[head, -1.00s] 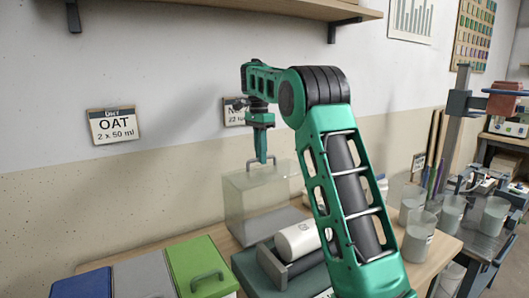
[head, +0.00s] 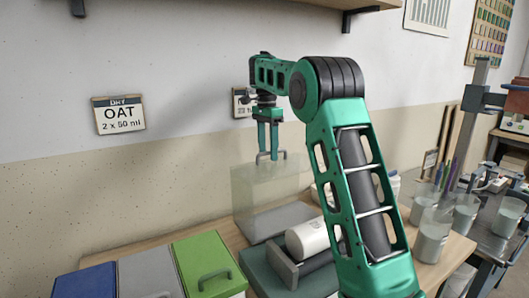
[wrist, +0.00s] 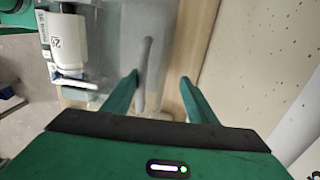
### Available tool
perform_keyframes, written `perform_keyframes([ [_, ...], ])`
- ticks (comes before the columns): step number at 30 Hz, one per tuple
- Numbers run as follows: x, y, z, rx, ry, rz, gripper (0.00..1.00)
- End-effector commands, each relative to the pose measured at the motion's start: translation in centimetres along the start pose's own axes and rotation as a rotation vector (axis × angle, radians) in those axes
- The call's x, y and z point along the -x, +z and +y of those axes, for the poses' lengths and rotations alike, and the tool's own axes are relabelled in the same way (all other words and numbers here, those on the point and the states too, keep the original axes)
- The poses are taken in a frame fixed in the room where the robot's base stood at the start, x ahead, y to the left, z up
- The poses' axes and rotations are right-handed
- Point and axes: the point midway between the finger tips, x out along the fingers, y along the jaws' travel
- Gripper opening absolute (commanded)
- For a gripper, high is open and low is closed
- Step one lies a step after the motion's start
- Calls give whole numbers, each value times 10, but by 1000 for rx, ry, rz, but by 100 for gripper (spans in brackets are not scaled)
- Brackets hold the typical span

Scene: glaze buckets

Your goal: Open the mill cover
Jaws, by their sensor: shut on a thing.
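The mill cover (head: 248,205) is a pale translucent box with a grey bar handle on its top. It stands upright at the back of the wooden table, against the wall side, behind the mill (head: 262,268). The mill is a dark grey-green base with a white jar (head: 307,240) lying on it. My gripper (head: 269,154) points down at the cover's top, shut on the handle. In the wrist view the handle (wrist: 146,60) runs by the left finger of my gripper (wrist: 160,90). My forearm hides the mill's right part.
Blue, grey and green lidded bins (head: 212,268) stand at the front left. Several glaze cups (head: 432,235) stand to the right of my arm. A shelf (head: 310,4) hangs above. The wall (head: 60,200) is close behind the cover.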

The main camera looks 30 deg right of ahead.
Motion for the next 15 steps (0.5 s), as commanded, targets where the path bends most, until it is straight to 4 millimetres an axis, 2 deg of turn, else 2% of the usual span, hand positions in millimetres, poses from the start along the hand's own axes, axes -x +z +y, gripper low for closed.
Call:
perform_keyframes([
  [11, 6, 1, -2, 4, -18, 6, 33],
  [15, 17, 1, -4, 5, -20, 7, 33],
])
